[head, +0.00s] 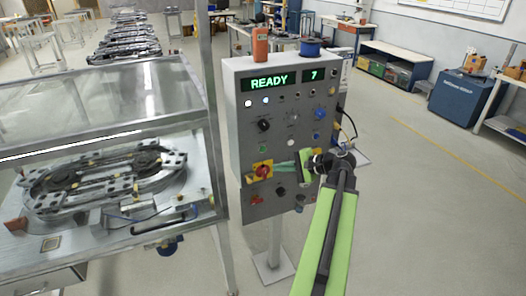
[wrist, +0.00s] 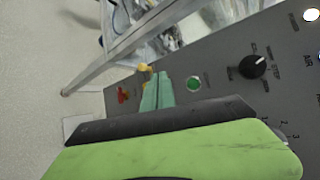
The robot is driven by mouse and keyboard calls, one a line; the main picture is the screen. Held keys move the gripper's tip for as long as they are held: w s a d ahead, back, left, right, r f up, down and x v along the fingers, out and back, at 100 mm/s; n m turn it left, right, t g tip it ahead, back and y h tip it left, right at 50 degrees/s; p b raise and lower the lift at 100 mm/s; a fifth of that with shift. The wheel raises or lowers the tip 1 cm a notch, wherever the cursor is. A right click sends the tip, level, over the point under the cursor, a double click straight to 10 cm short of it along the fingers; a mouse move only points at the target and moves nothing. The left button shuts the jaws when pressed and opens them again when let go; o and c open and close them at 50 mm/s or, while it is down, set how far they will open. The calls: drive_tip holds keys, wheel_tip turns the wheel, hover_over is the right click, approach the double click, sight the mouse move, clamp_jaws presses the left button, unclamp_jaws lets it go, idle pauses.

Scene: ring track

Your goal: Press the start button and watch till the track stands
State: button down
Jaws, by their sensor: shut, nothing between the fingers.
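The grey control panel (head: 245,130) stands upright on a post, and its display (head: 270,83) reads READY in green, with a 7 beside it. A green button (head: 263,150) sits on the panel's lower left; I cannot read its label. It also shows in the wrist view (wrist: 194,84) with a pale ring. My gripper (head: 279,168) is shut and empty in front of the panel, its teal fingertips below and right of the green button in the head view. They also show in the wrist view (wrist: 157,88); contact cannot be told. The oval track (head: 108,178) lies inside a clear-walled cabinet at left.
A red knob on a yellow plate (head: 262,171) is close left of my fingertips. A black selector (wrist: 252,66) and several other knobs and lamps crowd the panel. An orange device (head: 260,45) and a blue round item (head: 310,47) rest on top.

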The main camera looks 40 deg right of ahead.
sight(263, 149)
drive_tip(key=shift+w, duration=0.1)
drive_tip(key=w+d, duration=0.1)
drive_tip(key=w, duration=0.1)
drive_tip(key=w+d, duration=0.1)
drive_tip(key=w, duration=0.2)
drive_tip(key=w+d, duration=0.1)
drive_tip(key=w, duration=0.2)
drive_tip(key=shift+d, duration=0.1)
drive_tip(key=shift+w, duration=0.1)
idle(2.0)
drive_tip(key=shift+w+d, duration=0.15)
drive_tip(key=shift+w, duration=0.2)
